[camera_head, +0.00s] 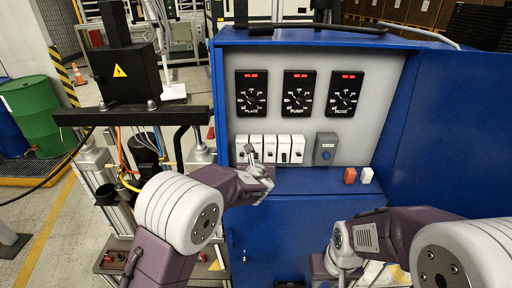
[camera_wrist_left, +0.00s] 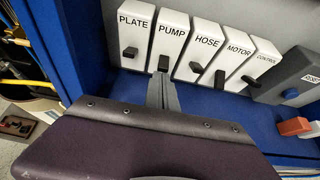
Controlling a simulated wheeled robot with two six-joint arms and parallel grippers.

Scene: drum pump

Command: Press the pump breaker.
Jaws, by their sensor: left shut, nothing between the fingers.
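A row of white breakers is on the grey panel. In the left wrist view they are labelled PLATE (camera_wrist_left: 134,30), PUMP (camera_wrist_left: 169,38), HOSE (camera_wrist_left: 203,46), MOTOR (camera_wrist_left: 232,58) and CONTROL (camera_wrist_left: 260,62), each with a dark lever. The pump breaker also shows in the head view (camera_head: 257,142), partly behind my left gripper (camera_head: 250,151). My left gripper (camera_wrist_left: 162,90) is shut and empty, its tips just below the pump lever (camera_wrist_left: 164,63). I cannot tell whether they touch. My right gripper (camera_head: 345,264) is low in front of the blue cabinet; its jaw state is unclear.
Three black dials marked PLATE (camera_head: 252,93), PUMP (camera_head: 297,93) and HOSE (camera_head: 344,94) sit above the breakers. A grey reset box (camera_head: 325,148) with a blue button is right of them. A red block (camera_head: 350,175) and a white block (camera_head: 367,175) are on the blue ledge.

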